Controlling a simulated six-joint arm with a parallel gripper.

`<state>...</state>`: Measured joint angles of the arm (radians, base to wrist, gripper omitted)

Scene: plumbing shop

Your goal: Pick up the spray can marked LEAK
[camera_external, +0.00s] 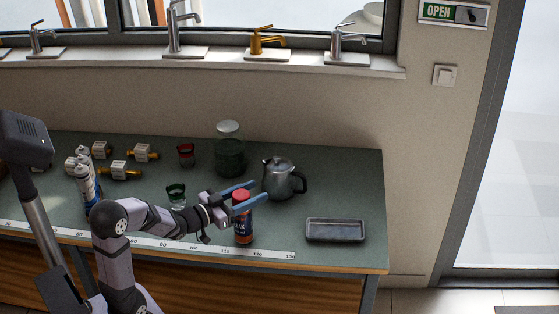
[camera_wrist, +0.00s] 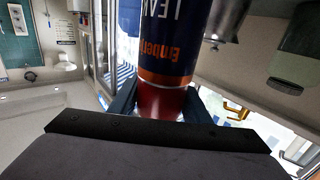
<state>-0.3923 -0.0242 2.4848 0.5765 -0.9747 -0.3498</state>
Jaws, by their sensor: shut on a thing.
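The spray can (camera_external: 243,229) is dark blue with an orange band and a red cap. It is upright near the front edge of the bench. In the wrist view the can (camera_wrist: 165,40) fills the upper middle, upside down in the picture, with part of its lettering, "LEA", showing. My gripper (camera_external: 244,195) has its blue fingers shut on the can near its red top; the fingers also show either side of the red cap in the wrist view (camera_wrist: 160,105). I cannot tell whether the can's base touches the bench.
A metal pot (camera_external: 284,179) stands close behind the can. A dark tray (camera_external: 335,230) lies to the right. A glass jar (camera_external: 229,152), a small green jar (camera_external: 176,197) and a red-topped jar (camera_external: 186,155) stand behind and left.

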